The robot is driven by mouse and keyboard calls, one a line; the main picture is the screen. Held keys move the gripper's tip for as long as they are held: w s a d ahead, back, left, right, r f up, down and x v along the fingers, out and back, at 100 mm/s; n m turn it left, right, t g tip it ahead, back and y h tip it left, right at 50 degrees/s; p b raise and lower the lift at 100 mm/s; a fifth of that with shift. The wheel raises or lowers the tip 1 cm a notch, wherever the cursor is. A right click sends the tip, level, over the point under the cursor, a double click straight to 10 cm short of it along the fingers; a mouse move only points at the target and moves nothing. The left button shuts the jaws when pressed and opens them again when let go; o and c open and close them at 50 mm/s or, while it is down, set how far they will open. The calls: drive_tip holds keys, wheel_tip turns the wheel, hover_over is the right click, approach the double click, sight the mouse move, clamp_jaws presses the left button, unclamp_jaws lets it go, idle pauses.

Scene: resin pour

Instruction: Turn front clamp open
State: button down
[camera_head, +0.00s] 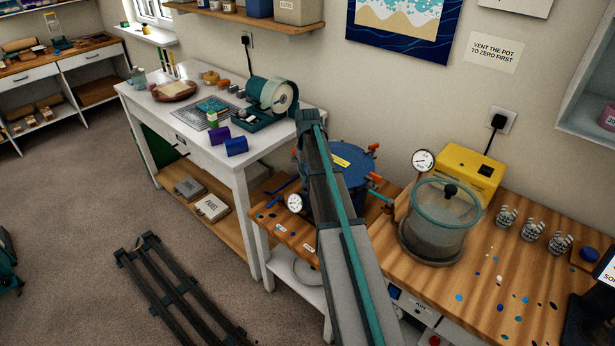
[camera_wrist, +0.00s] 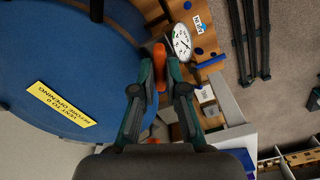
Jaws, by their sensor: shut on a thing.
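The pressure pot's round blue lid (camera_wrist: 70,60), with a yellow warning label, fills the left of the wrist view. In the head view the blue lid (camera_head: 352,160) is partly hidden behind my arm. The orange handle of a clamp (camera_wrist: 159,66) at the lid's rim, apparently the front clamp, lies between my fingers. My gripper (camera_wrist: 161,76) is shut on this handle. In the head view my gripper and this clamp are hidden. Other orange clamps (camera_head: 374,147) show on the right side of the lid.
A pressure gauge (camera_wrist: 182,42) is close beside my fingers; the gauge (camera_head: 295,202) also shows in the head view. A clear chamber (camera_head: 440,225) and a yellow pump (camera_head: 468,172) stand right of the pot. A white table (camera_head: 160,110) with tools is at left.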

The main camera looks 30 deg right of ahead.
drive_tip(key=n, duration=0.5)
idle(0.5)
drive_tip(key=c, duration=1.2)
unclamp_jaws()
drive_tip(key=shift+r, duration=0.15)
wheel_tip(320, 180, up, 12)
